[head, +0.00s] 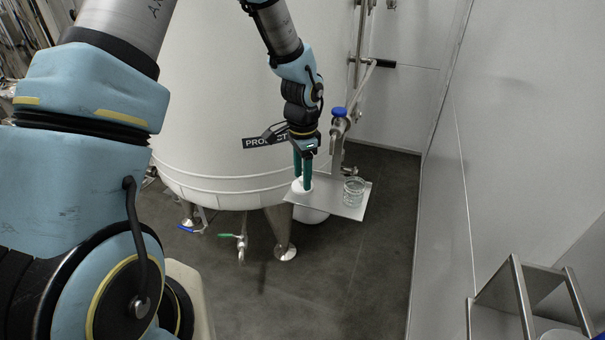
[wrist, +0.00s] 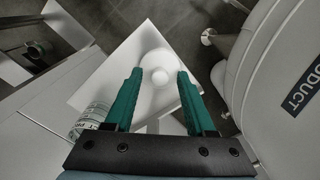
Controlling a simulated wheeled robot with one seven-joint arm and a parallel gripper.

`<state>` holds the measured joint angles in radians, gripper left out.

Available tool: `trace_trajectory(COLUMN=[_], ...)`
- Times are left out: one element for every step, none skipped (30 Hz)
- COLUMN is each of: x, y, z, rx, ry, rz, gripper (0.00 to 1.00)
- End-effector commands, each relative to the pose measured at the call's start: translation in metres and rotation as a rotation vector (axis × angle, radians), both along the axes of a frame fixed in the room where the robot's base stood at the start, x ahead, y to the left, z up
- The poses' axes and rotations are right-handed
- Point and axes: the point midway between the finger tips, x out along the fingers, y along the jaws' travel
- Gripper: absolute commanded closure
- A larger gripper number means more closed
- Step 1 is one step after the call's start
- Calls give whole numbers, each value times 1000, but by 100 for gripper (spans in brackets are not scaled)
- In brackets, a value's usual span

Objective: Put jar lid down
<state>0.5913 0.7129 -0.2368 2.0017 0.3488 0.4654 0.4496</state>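A white round lid (head: 296,187) is at the left end of a small metal shelf (head: 336,200) beside the tank. My gripper (head: 302,180) points down at it. In the wrist view my gripper (wrist: 160,74) has its two green fingers well apart, with the pale round lid (wrist: 154,62) and its small raised middle between and beyond the tips. I see no finger closed on the raised middle; whether the lid rests flat on the shelf is hard to tell. A clear glass jar (head: 353,191) stands at the right of the shelf, and shows partly at left in the wrist view (wrist: 92,119).
The large white tank (head: 215,110) rises close to the left of my gripper. A valve with a blue cap (head: 339,112) is above the shelf. A metal rack (head: 500,300) stands at lower right. The dark floor (head: 385,215) between is clear.

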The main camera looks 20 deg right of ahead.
Motion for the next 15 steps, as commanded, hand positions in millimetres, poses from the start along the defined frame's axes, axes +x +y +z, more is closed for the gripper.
trace_trajectory(x=[0, 0, 0, 0, 0, 0, 0, 0, 1, 1, 1, 1, 1, 1, 1], y=[0, 0, 0, 0, 0, 0, 0, 0, 0, 0, 0, 0, 0, 0, -1], z=[0, 0, 0, 0, 0, 1, 3, 5, 7, 10, 13, 19, 25, 30, 39], rx=[0, 0, 0, 0, 0, 0, 0, -1, -1, -1, -2, -3, -2, -4, -4], ry=[0, 0, 0, 0, 0, 0, 0, -1, -2, -2, -2, -4, -4, -4, -4], rz=[0, 0, 0, 0, 0, 0, 0, 0, 1, 1, 2, 2, 1, 1, 1], gripper=[45, 45, 45, 45, 45, 45, 45, 45, 45, 45, 45, 45, 45, 45, 45])
